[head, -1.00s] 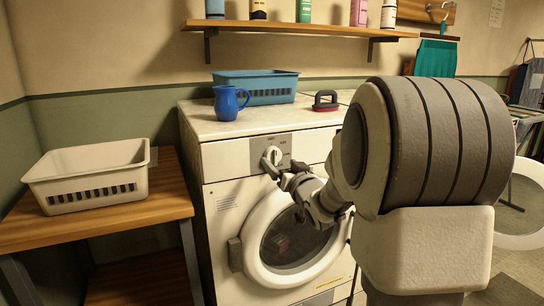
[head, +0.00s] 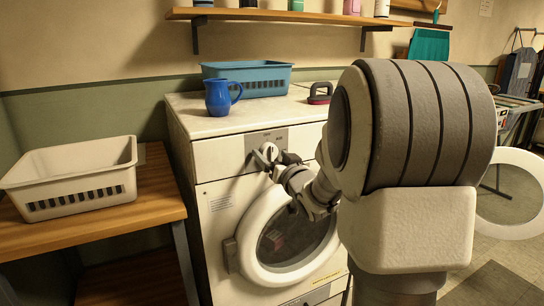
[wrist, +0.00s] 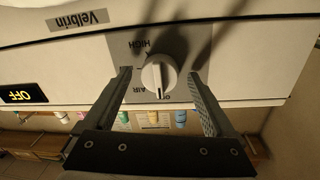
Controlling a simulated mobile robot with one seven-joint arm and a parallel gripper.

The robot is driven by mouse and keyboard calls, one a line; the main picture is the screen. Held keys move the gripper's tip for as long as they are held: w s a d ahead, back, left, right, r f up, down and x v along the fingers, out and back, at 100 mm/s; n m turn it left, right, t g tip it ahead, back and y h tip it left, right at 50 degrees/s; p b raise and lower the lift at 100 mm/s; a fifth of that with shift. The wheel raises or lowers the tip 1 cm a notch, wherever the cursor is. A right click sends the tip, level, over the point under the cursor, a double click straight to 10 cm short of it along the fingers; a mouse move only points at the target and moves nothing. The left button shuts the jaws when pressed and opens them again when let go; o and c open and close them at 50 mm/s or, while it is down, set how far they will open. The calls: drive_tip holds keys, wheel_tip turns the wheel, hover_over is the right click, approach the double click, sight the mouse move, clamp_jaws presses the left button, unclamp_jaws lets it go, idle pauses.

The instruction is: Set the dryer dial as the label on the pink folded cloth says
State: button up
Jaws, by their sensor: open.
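The dryer (head: 215,160) is white, with a round door. Its dial (head: 268,151) is a white knob on a grey panel, large in the wrist view (wrist: 158,74). A dark pointer line on the knob points down in the wrist picture, where the lettering is upside down. No pink folded cloth or label on one is seen in these views.
A blue mug (head: 221,98), a blue basket (head: 247,79) and a dark iron-like object (head: 319,93) stand on top. A white basket (head: 70,180) sits on a wooden table (head: 160,205) at left. A small display (wrist: 18,96) reads OFF in the wrist view.

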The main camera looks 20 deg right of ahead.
drive_tip(key=shift+c, duration=0.3)
drive_tip(key=c, duration=1.3)
drive_tip(key=shift+r+m+p, duration=0.1)
drive_tip(key=shift+m+p, duration=0.3)
drive_tip(key=m+p, duration=0.1)
drive_tip(key=m, duration=0.1)
drive_tip(key=m+p, duration=0.1)
drive_tip(key=p, duration=0.1)
drive_tip(key=shift+r+m, duration=0.2)
drive_tip(key=shift+m, duration=0.2)
drive_tip(key=m+p, duration=0.5)
drive_tip(key=shift+r+g+y, duration=0.1)
drive_tip(key=shift+g+y, duration=0.2)
drive_tip(key=shift+g, duration=0.1)
drive_tip(key=m+p, duration=0.6)
drive_tip(key=shift+d+y, duration=0.15)
drive_tip(key=shift+y, duration=0.15)
drive_tip(key=shift+m+y+p, duration=0.3)
drive_tip(key=shift+m+p, duration=1.2)
drive_tip(key=shift+p, duration=0.1)
